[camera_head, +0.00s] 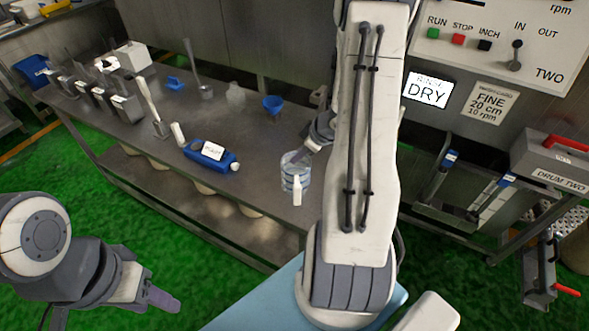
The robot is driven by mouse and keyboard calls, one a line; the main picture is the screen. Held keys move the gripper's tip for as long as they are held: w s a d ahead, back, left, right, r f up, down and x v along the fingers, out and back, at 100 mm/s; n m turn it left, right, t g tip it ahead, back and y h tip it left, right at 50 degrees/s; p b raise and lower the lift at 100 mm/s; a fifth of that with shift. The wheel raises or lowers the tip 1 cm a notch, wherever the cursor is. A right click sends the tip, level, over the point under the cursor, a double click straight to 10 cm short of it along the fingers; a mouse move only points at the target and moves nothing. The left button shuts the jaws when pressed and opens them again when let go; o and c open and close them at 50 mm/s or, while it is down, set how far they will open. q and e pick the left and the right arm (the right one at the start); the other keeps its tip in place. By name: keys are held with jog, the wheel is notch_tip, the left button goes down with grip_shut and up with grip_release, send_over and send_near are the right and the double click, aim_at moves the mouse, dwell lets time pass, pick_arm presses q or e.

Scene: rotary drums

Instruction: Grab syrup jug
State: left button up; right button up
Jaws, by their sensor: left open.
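A clear jug with a pale blue tint (289,176) stands near the front edge of the steel bench, just left of my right arm; I take it to be the syrup jug. A small white upright piece shows at its front. My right gripper (299,157) reaches down from the right to the jug's upper part, and its dark fingers overlap the jug in the picture. I cannot tell whether they are closed on it. My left gripper (160,298) is open and empty at the lower left, in front of the bench and well apart from the jug. My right arm hides the bench's right part.
On the steel bench (150,188) are a blue labelled container (208,157), a blue funnel (272,104), a translucent bottle (235,93) and several grey bins at the left. A control panel (500,38) and drum two's box (556,165) are at the right. Green floor lies in front.

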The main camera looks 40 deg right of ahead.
aim_at(294, 172)
jog(key=shift+y, duration=0.7)
jog(key=shift+w+a+f+p, duration=0.15)
jog(key=shift+w+f, duration=0.15)
jog(key=shift+f, duration=1.3)
jog(key=shift+w+a+f+p, duration=0.1)
jog(key=shift+w+f, duration=0.2)
jog(key=shift+f, duration=1.25)
jog(key=shift+w+a+f+p, duration=0.15)
jog(key=shift+w+f, duration=0.15)
jog(key=shift+f, duration=1.3)
grip_shut()
jog(key=shift+s, duration=0.1)
